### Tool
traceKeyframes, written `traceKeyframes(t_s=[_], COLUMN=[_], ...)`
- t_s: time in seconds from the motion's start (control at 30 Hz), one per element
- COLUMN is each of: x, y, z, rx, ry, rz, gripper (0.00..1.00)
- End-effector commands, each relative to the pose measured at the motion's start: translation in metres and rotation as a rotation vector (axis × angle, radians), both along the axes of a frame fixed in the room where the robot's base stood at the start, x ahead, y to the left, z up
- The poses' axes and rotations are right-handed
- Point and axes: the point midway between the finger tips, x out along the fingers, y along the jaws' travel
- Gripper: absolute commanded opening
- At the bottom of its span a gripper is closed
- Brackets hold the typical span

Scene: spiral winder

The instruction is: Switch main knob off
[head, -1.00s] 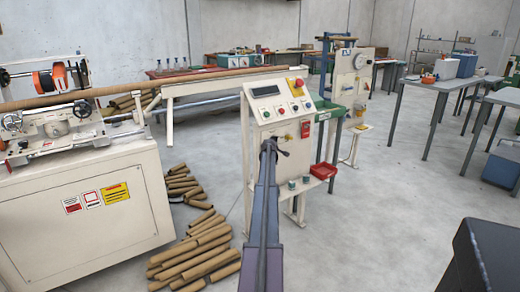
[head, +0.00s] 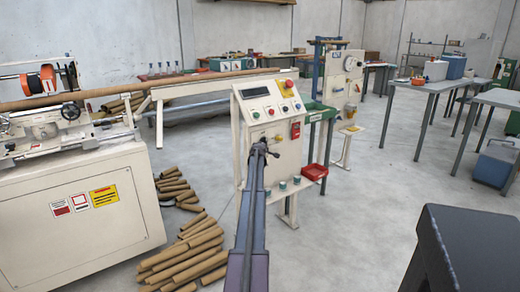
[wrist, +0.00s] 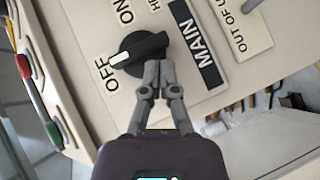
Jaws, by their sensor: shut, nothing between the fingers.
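The main knob (wrist: 140,52) is a black rotary switch on a cream panel, with a white pointer tip. The tip points left, at the OFF end of its label plate (wrist: 190,75), which also reads ON and MAIN. My gripper (wrist: 157,68) is shut and empty, its fingertips against or very near the lower right side of the knob; I cannot tell if they touch. In the head view my gripper (head: 262,149) is at the front of the control panel (head: 290,155), and the knob is not clearly visible there.
A red tray (head: 314,171) is low at the right of the panel. Cardboard tubes (head: 190,255) lie on the floor to its left. The winder machine (head: 75,215) stands at the left. Open floor lies right of the panel, before the tables (head: 435,87).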

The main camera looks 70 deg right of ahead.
Motion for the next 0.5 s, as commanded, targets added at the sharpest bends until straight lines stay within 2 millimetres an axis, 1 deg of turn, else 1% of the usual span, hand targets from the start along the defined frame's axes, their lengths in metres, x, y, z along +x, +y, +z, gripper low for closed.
traceKeyframes(t_s=[0.27, 0.5], x=[0.006, 0.021], y=[0.011, 0.038], z=[0.000, 0.000], rx=[0.000, 0.000], ry=[-0.001, 0.000], rz=[0.002, 0.003], gripper=[0.00, 0.00])
